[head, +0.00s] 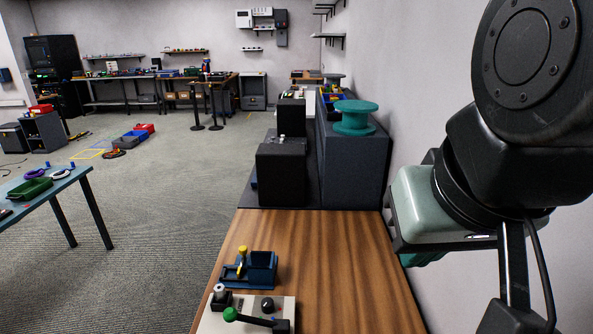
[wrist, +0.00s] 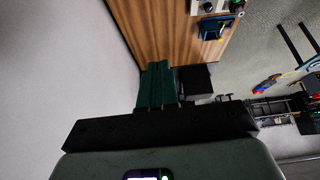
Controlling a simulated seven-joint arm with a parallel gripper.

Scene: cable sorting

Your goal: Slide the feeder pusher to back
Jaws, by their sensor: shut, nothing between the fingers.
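A small blue fixture (head: 262,270) with an upright yellow-topped handle (head: 242,252) stands on the wooden table (head: 330,270); I take it to be the feeder and its pusher. It also shows in the wrist view as a blue block (wrist: 214,28). My gripper (wrist: 160,66) has its two dark green fingers shut together, with nothing between them. In the head view my gripper (head: 424,259) hangs by the table's right edge, well right of the blue fixture and apart from it; its fingers are mostly hidden behind the hand.
A pale control panel (head: 215,322) with a green-knobbed lever (head: 231,314) and a black knob sits in front of the fixture. A black box (head: 281,172) and a dark cabinet with a teal spool (head: 356,116) stand behind. The table's middle is clear; a wall is at right.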

